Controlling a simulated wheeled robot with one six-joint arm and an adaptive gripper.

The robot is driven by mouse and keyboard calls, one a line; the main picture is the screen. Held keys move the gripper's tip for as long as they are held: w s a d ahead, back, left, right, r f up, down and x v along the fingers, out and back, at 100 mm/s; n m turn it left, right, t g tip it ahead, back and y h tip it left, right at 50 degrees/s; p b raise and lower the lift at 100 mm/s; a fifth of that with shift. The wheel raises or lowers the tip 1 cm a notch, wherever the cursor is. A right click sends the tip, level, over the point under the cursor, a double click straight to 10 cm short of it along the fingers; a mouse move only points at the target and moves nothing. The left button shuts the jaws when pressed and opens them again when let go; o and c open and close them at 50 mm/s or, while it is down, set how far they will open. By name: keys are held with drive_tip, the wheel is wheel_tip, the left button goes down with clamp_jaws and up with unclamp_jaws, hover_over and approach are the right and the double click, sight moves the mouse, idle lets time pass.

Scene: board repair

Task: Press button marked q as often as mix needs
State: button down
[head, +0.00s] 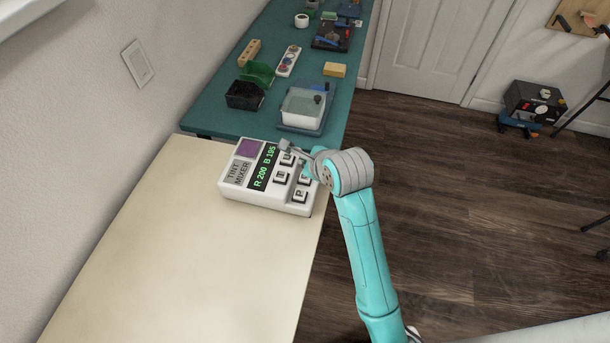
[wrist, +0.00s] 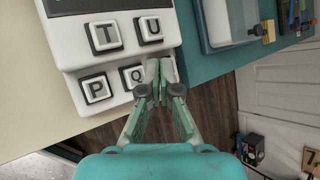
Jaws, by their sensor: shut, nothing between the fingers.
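The tint mixer (head: 228,196) is a white box on the cream table. Its dark display (head: 264,168) reads R 200 B 195 in green, beside a purple swatch (head: 249,148). The wrist view shows buttons T (wrist: 105,37), U (wrist: 149,28), P (wrist: 96,89) and Q (wrist: 131,75). Q is at the lower right of these, its right part hidden by my fingers. My gripper (wrist: 160,70) is shut and empty, its tips at the right side of Q. I cannot tell whether they touch it. In the head view my wrist partly covers Q.
The cream table (head: 150,265) is bare in front of the mixer. Behind it, a teal bench (head: 215,115) holds a black bin (head: 245,95), a clear-walled container (head: 303,106), a yellow block (head: 334,70) and other items. Open wooden floor lies to the right.

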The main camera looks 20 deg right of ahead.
sight(306, 178)
drive_tip(key=shift+f, duration=1.9)
drive_tip(key=shift+f, duration=0.4)
drive_tip(key=shift+f, duration=0.55)
idle(1.0)
drive_tip(key=shift+r, duration=0.95)
drive_tip(key=shift+r, duration=0.15)
drive_tip(key=shift+r, duration=2.4)
idle(0.7)
